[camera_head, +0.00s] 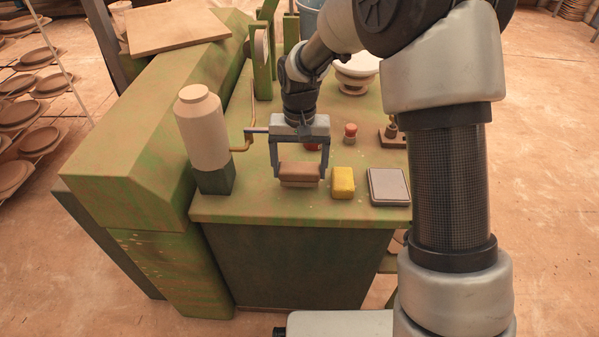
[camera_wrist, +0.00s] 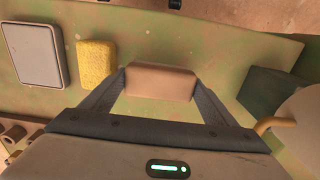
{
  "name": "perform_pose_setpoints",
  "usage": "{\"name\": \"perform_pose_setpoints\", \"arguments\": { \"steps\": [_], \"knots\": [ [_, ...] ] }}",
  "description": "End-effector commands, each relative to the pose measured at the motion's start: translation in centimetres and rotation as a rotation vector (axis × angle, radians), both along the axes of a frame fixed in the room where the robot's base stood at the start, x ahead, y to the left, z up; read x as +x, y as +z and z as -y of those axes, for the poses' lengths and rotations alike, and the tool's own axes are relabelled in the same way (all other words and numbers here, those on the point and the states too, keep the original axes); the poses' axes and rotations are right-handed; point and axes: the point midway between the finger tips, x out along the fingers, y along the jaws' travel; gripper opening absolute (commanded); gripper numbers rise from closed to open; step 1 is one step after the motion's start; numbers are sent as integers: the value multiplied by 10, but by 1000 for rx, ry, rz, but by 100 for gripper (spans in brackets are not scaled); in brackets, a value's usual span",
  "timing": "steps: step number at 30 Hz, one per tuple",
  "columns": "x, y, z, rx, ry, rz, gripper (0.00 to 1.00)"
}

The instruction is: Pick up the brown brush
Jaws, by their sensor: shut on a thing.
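The brown brush (camera_head: 299,173) is a small block with a brown top and a paler lower part, near the front edge of the green bench. My gripper (camera_head: 299,170) is above it with one finger at each end of the block, shut on it. In the wrist view the brush (camera_wrist: 160,82) sits between the two fingertips of my gripper (camera_wrist: 160,85). I cannot tell whether its underside touches the bench top.
A yellow sponge (camera_head: 342,183) and a grey flat pad (camera_head: 388,187) lie just right of the brush. A pale bottle-shaped cylinder (camera_head: 203,130) on a dark green block stands to the left. A small red-topped item (camera_head: 350,132) is behind.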

Motion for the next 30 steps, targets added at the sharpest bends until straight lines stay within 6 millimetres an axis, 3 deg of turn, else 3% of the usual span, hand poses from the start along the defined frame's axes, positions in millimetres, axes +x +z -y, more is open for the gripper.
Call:
{"name": "perform_pose_setpoints", "arguments": {
  "steps": [1, 9, 15, 21, 25, 30],
  "knots": [
    [1, 16, 0, 2, 0, 6, 53],
    [2, 90, 0, 2, 0, 7, 53],
    [1, 134, 0, 1, 0, 5, 53],
    [1, 156, 0, 0, 1, 2, 53],
    [0, 158, 5, -1, 0, 2, 53],
    [-5, 146, 44, -2, 2, -1, 53]
  ]
}}
